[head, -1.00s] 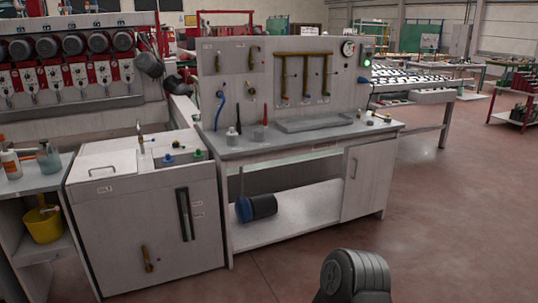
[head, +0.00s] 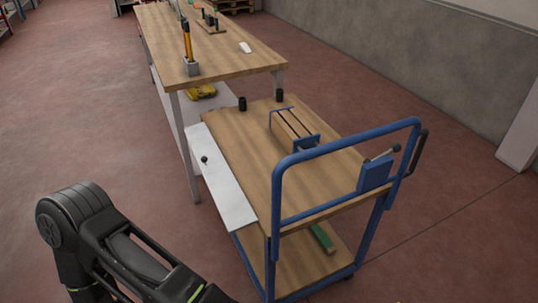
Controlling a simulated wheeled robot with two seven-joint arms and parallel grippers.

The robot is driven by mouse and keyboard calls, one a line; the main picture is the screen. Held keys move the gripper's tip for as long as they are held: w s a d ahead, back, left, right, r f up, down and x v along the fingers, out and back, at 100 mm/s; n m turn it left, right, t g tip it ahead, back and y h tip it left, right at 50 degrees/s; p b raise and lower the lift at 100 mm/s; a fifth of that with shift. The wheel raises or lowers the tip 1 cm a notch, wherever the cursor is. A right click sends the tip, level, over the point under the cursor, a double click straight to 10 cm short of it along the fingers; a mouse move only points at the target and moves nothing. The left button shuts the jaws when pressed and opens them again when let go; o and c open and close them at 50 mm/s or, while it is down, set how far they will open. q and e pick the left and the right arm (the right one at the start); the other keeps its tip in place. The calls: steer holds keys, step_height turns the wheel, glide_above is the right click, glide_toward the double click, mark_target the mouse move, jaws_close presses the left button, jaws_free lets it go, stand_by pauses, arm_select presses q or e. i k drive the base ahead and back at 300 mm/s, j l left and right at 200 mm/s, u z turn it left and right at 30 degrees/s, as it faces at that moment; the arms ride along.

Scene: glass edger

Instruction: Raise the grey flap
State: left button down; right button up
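The grey flap (head: 226,188) is a long light-grey panel along the left side of a wooden-topped cart (head: 240,150). It slopes down and outward from the edge of the cart's top, and a small dark knob (head: 204,159) sits near its far end. My own dark arm link shows at the lower left, apart from the flap. Neither of my grippers is in view.
The cart has a blue push handle (head: 345,142) at its near right, a slatted blue-ended rack (head: 292,130) on top and a lower shelf. A wooden workbench (head: 215,50) stands behind it. Red floor to the left is clear.

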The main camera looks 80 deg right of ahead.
mark_target(236, 213)
steer(key=z, duration=2.7)
